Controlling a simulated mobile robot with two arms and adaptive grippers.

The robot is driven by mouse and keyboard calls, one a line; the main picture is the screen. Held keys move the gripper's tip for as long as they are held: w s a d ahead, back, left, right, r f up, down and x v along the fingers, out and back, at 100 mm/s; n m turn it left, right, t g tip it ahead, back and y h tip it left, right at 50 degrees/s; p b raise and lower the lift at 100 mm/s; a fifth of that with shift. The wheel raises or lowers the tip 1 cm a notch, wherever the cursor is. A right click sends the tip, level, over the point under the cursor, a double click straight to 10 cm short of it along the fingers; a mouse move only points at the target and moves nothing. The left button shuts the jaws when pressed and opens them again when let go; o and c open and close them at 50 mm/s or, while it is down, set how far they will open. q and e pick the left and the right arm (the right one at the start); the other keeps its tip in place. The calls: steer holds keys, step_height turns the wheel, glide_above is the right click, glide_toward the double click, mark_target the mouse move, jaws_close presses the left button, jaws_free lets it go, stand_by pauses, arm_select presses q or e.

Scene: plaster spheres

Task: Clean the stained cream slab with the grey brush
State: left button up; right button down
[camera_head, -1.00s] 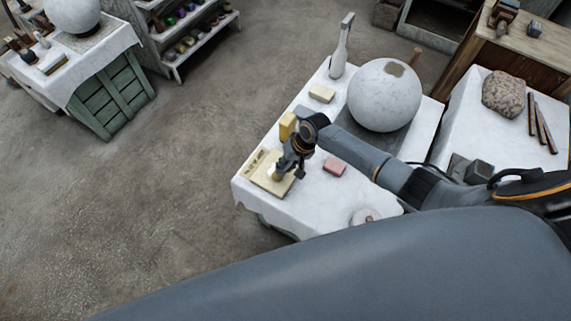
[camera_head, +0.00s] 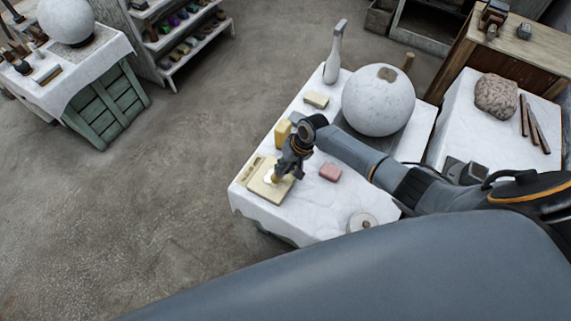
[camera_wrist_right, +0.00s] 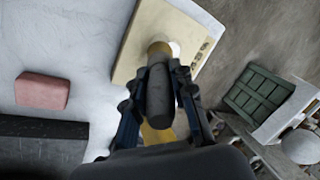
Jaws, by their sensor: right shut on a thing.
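The cream slab (camera_head: 262,192) lies near the left front corner of the white-covered table (camera_head: 319,222). It also shows in the right wrist view (camera_wrist_right: 140,48), with small dark marks along one edge. A pale white patch shows on it beside the brush tip. My right gripper (camera_head: 287,169) is over the slab, shut on the grey brush (camera_wrist_right: 160,92). The brush's yellowish collar (camera_wrist_right: 160,49) points down at the slab; I cannot tell whether its tip touches. The gripper hides part of the brush in the head view. My left gripper is not in view.
A pink block (camera_head: 330,172) lies right of the slab. A yellow block (camera_head: 282,133) stands behind it, and a pale block (camera_head: 316,99) lies farther back. A large plaster sphere (camera_head: 378,102), a white bottle-like tool (camera_head: 334,57) and a round white piece (camera_head: 362,221) share the table.

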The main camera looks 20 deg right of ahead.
steer(key=shift+s+a+r+p, duration=0.25)
steer(key=shift+a+r+p, duration=0.1)
steer(key=shift+r, duration=0.1)
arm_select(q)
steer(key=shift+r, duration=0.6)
arm_select(e)
steer(key=shift+d+f, duration=0.1)
steer(key=shift+w+d+f+b, duration=0.45)
steer(key=shift+d+b, duration=0.1)
steer(key=shift+b, duration=0.35)
steer(key=shift+w+d+f, duration=0.1)
steer(key=shift+w+d, duration=0.15)
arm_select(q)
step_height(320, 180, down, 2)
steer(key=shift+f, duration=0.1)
arm_select(e)
steer(key=shift+w+d, duration=0.1)
steer(key=shift+d, duration=0.05)
arm_select(q)
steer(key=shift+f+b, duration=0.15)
steer(key=shift+b, duration=0.3)
arm_select(e)
steer(key=shift+f, duration=0.2)
